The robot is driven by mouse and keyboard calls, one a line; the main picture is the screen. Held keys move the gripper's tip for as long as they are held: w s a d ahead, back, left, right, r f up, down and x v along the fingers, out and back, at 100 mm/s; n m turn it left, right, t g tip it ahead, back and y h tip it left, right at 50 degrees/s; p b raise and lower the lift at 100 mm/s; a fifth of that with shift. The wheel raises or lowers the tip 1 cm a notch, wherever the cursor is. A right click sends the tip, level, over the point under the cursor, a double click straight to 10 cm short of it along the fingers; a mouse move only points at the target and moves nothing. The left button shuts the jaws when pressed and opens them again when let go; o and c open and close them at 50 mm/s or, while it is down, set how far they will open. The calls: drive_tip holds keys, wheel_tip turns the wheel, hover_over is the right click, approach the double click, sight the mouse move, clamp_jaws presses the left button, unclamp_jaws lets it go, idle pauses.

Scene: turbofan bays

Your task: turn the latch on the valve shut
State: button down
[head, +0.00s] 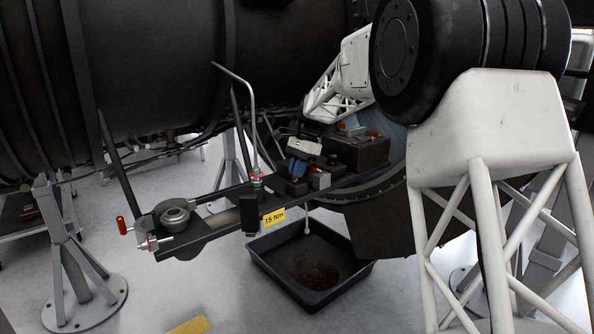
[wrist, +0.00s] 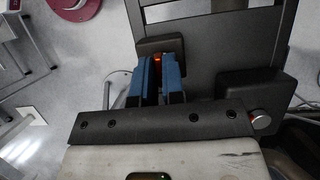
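My gripper (head: 298,167) is over the dark rail under the engine, its blue fingers pointing down. In the wrist view, the two blue fingers of my gripper (wrist: 158,68) stand apart with a narrow gap. A small orange-red part (wrist: 158,57) on a dark block (wrist: 165,45) shows in the gap near the fingertips; whether they touch it I cannot tell. In the head view, a small block with red parts (head: 319,179) sits right beside the fingers. Which of these parts is the valve's latch is unclear, and my fingers partly hide that spot.
A thin bent pipe (head: 250,110) rises left of my gripper. A dark box (head: 356,151) stands close on the right. An orange-handled fitting (head: 122,225) is at the rail's left end, and a yellow "15 Nm" tag (head: 274,217) hangs in front. A black tray (head: 352,289) is on the floor.

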drive_tip(key=shift+n, duration=0.3)
drive_tip(key=n, duration=0.2)
drive_tip(key=n+g+h, duration=0.1)
drive_tip(key=n, duration=0.1)
drive_tip(key=shift+h, duration=0.3)
drive_tip(key=n+h, duration=0.1)
drive_tip(key=n, duration=0.3)
drive_tip(key=shift+a+n+h, duration=0.1)
drive_tip(key=shift+n+h, duration=0.2)
drive_tip(key=shift+h, duration=0.1)
drive_tip(key=n, duration=0.2)
drive_tip(key=n+h, duration=0.1)
drive_tip(key=n, duration=0.1)
drive_tip(key=shift+a+n+h, duration=0.1)
drive_tip(key=shift+n+h, duration=0.2)
drive_tip(key=n+t+h, duration=0.1)
drive_tip(key=n, duration=0.3)
drive_tip(key=c, duration=1.2)
unclamp_jaws()
